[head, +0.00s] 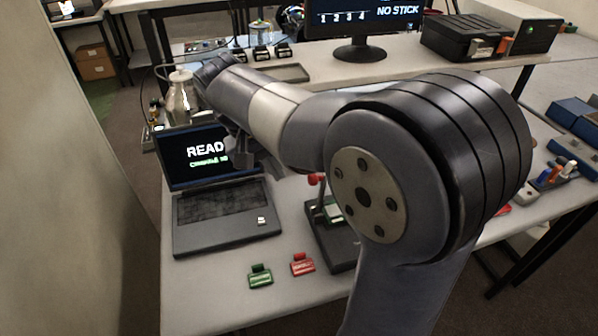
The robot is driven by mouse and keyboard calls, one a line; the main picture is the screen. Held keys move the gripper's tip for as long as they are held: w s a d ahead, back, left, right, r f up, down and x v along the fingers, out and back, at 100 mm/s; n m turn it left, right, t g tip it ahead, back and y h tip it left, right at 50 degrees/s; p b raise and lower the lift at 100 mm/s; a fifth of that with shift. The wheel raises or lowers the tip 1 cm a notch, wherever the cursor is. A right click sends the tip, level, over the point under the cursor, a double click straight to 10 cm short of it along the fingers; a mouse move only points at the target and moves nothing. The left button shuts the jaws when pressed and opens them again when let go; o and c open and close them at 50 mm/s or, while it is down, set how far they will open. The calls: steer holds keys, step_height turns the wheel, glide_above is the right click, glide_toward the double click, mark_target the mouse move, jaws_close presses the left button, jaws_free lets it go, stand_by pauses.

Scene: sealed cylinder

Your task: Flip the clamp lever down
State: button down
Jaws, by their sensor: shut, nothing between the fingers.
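A red-tipped lever or knob (315,179) shows just left of my arm's large joint. It appears to belong to a dark fixture (343,250) on the table, with a small pale and green piece on it. My arm hides much of this fixture, so I cannot tell the lever's full angle. My gripper (240,158) hangs at the far end of the arm, in front of the laptop screen, left of and apart from the red tip. It is small and dark here, shut and empty.
An open laptop (225,215) stands on the left of the table. A green tag-like block (260,276) and a red one (302,264) lie in front. A metal cylinder (181,97) stands behind the laptop. A monitor (360,48) and dark boxes (465,38) occupy the rear bench.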

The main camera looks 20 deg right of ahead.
steer(key=d+f, duration=0.2)
steer(key=d, duration=0.1)
steer(key=d+p, duration=0.1)
steer(key=d, duration=0.1)
steer(key=shift+f, duration=0.4)
